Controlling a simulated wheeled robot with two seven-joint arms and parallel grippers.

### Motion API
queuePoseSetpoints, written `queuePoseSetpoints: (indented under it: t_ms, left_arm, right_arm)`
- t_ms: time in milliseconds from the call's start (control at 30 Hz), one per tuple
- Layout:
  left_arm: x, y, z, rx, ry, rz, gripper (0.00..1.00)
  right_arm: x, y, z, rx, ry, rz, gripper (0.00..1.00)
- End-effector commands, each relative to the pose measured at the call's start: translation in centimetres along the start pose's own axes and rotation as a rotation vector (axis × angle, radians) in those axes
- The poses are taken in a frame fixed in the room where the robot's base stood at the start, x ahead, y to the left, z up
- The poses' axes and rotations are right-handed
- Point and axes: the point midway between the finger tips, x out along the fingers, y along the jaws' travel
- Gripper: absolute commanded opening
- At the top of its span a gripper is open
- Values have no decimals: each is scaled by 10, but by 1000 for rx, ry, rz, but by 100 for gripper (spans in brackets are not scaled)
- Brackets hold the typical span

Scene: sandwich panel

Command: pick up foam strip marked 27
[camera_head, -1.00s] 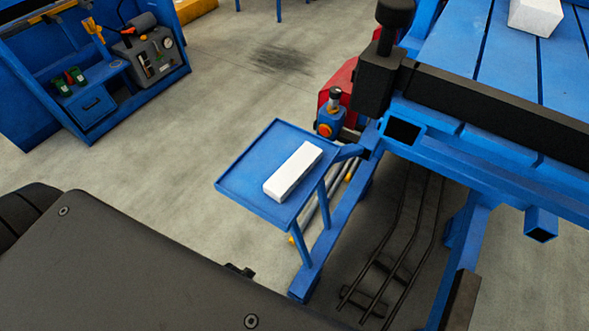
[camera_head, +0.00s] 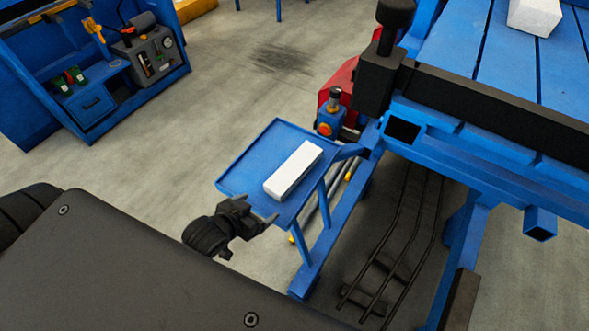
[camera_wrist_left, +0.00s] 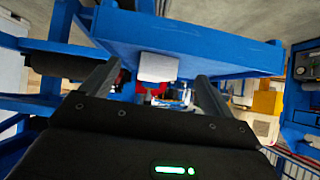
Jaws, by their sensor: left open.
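A white foam strip (camera_head: 293,171) lies on the small blue tray (camera_head: 240,175) in the head view; no number on it is legible. In the left wrist view a white block end (camera_wrist_left: 157,67), seemingly this strip, shows between and beyond my fingers, at the edge of the blue tray (camera_wrist_left: 200,45). My right gripper is not in view.
A blue table frame (camera_head: 470,140) with a black rail stands to the right, carrying another white block (camera_head: 536,16). A blue-orange device (camera_head: 329,121) stands just behind the tray. A blue workbench (camera_head: 100,100) is at the far left. The floor left of the tray is clear.

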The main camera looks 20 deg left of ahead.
Motion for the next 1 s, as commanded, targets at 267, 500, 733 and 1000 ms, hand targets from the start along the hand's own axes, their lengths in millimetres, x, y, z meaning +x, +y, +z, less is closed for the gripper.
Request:
queuePoseSetpoints:
  t_ms: [267,500,733,1000]
  left_arm:
    - [12,-7,-30,7,228,58,87]
    - [15,-8,-36,6,262,69,87]
    - [47,-6,-45,6,261,68,87]
    - [67,-4,-50,6,260,69,87]
  right_arm:
    - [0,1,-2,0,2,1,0]
    - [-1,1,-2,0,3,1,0]
    - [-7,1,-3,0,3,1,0]
    - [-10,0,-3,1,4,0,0]
